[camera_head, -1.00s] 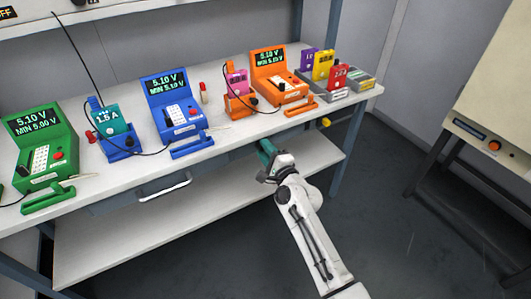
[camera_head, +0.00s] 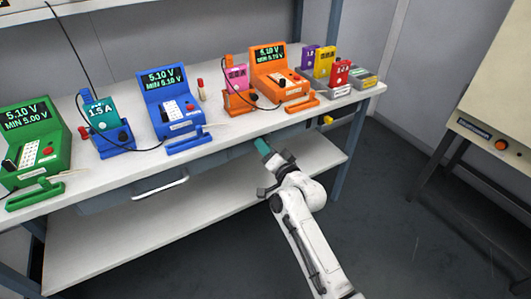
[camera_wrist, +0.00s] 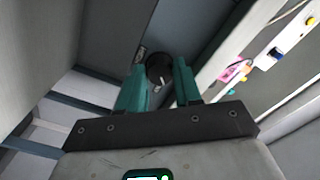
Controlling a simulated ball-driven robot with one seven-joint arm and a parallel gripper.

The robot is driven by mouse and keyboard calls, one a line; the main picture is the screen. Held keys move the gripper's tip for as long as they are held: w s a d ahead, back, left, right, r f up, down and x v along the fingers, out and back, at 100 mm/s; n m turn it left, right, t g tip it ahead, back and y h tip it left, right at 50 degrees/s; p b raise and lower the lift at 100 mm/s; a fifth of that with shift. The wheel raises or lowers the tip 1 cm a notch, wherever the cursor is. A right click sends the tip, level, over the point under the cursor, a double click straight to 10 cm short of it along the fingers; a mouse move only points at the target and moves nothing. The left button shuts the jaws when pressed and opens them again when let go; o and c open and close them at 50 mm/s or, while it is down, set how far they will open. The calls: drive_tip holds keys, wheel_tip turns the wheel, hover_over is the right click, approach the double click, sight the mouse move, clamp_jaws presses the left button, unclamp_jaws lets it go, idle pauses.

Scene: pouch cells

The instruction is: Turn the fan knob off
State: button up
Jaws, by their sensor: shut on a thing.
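The fan knob (camera_wrist: 159,66) is round and black with a pale pointer mark. In the wrist view it sits on a grey panel between the two teal fingers of my gripper (camera_wrist: 160,80). The fingers are shut on its sides. In the head view my gripper (camera_head: 264,149) reaches up to the bench's front edge, below the worktop, and the knob is hidden there. I cannot tell which setting the pointer marks.
The white bench (camera_head: 235,133) carries green, blue and orange testers with cells. A drawer handle (camera_head: 160,188) juts out left of my gripper. A lower shelf (camera_head: 150,222) runs beneath. A beige cabinet (camera_head: 500,90) stands at the right, with open floor between.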

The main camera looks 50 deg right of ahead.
drive_tip(key=shift+f+n+b, duration=0.2)
drive_tip(key=shift+n+b, duration=2.2)
drive_tip(key=shift+n, duration=1.8)
drive_tip(key=o, duration=1)
drive_tip(key=shift+r, duration=0.1)
drive_tip(key=shift+o, duration=0.2)
drive_tip(key=p+v, duration=0.1)
drive_tip(key=v, duration=1)
drive_tip(key=shift+w, duration=0.1)
